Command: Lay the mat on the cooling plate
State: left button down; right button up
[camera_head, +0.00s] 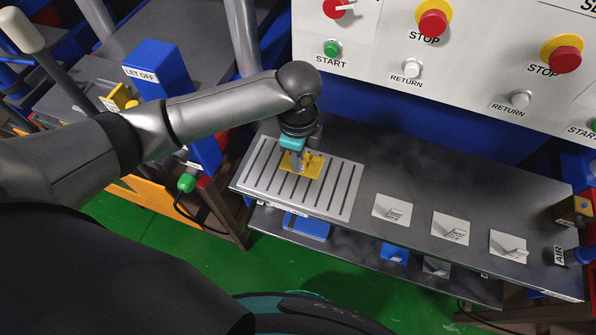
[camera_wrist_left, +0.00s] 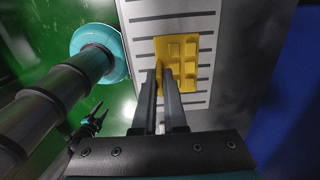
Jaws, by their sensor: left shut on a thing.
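The yellow mat (camera_head: 314,164) is over the slotted, light grey cooling plate (camera_head: 344,193) on the shelf. In the left wrist view the mat (camera_wrist_left: 188,50) shows several raised or sunken squares, with the plate (camera_wrist_left: 138,18) behind it. My left gripper (camera_head: 299,164) is shut on the mat near one edge; its two fingers (camera_wrist_left: 164,80) also show in the left wrist view. I cannot tell whether the mat touches the plate or is just above it.
Several white cards (camera_head: 392,208) lie on the dark shelf (camera_head: 360,155) right of the plate. A white panel (camera_head: 380,60) with red stop buttons (camera_head: 432,23) stands behind. A blue "LET OFF" post (camera_head: 160,75) is at the left. Green floor (camera_head: 150,230) lies in front.

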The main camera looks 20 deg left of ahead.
pick_arm(q)
jog(key=shift+f+b, duration=0.45)
jog(key=shift+f, duration=2.1)
jog(key=shift+f, duration=0.15)
jog(key=c, duration=1)
grip_release()
notch_tip(320, 180, up, 12)
jog(key=shift+r+p, duration=0.2)
jog(key=shift+p, duration=1)
